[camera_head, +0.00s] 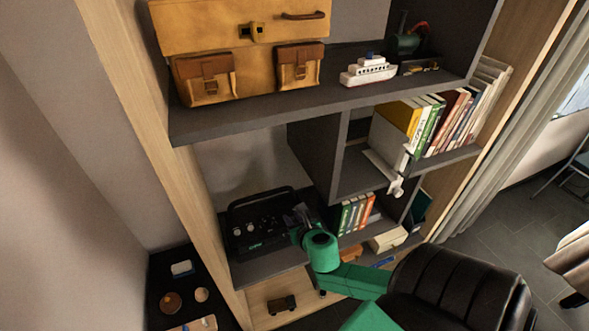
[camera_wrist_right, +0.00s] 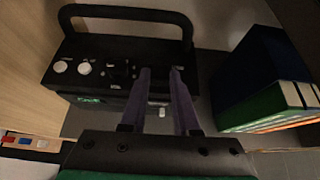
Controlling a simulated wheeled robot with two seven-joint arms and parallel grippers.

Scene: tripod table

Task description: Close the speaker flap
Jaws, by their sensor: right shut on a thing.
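The black speaker (camera_head: 260,230) with a carrying handle, knobs and green lettering stands on the middle shelf at the left. It also shows in the right wrist view (camera_wrist_right: 85,75). My right gripper (camera_head: 300,215), on a green arm, reaches the speaker's right side. In the right wrist view its two fingers (camera_wrist_right: 159,72) overlap the speaker's front and top, and it is shut on a dark part of the speaker, apparently the flap. The fingers and dark colour hide the flap's outline, and its angle cannot be told. My left gripper is not in view.
Books (camera_head: 357,213) stand on the shelf right of the speaker, close to the gripper. A dark shelf (camera_head: 330,102) with a yellow bag (camera_head: 240,50) and a toy ship (camera_head: 368,70) lies above. A black chair (camera_head: 455,285) stands at the lower right.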

